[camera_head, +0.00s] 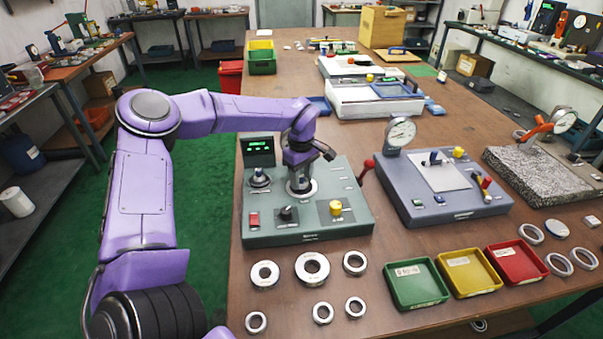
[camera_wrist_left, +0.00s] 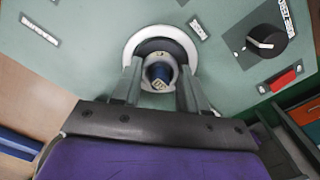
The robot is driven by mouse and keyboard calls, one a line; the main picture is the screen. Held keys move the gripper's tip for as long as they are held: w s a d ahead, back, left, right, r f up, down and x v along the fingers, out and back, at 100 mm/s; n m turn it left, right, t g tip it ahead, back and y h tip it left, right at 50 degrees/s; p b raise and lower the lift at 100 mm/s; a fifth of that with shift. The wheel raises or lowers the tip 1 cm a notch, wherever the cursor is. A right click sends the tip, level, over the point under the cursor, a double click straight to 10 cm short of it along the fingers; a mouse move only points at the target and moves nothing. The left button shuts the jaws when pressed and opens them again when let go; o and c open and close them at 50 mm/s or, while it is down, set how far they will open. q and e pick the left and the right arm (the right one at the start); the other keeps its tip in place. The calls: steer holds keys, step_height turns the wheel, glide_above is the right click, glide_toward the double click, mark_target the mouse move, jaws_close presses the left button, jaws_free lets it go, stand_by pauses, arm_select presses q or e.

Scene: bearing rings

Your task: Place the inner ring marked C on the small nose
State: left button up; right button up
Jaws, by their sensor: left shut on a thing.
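My left gripper (camera_head: 300,186) points down over the grey-green bench device (camera_head: 318,222), at a post on a pale round base. In the left wrist view, the fingers (camera_wrist_left: 160,84) are shut on a small metal ring (camera_wrist_left: 147,75), with a dark blue core showing inside it. The dark disc and white collar (camera_wrist_left: 133,46) lie around and below. I cannot tell if the ring is seated on the post or just above it, and no letter C is readable. A second post (camera_head: 259,178) stands to the left on the device. My right gripper is not in view.
Several loose rings (camera_head: 312,268) lie in front of the device. Green (camera_head: 416,286), yellow (camera_head: 467,273) and red (camera_head: 517,262) trays are to their right. A grey dial-gauge device (camera_head: 440,205) stands right of the green one. The device has a yellow knob (camera_head: 336,208) and a red switch (camera_head: 254,219).

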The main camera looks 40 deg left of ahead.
arm_select(q)
steer(key=shift+f, duration=0.2)
steer(key=o, duration=1.1)
steer(key=shift+o, duration=0.2)
steer(key=shift+r, duration=0.1)
step_height(320, 180, up, 10)
steer(key=shift+r, duration=0.25)
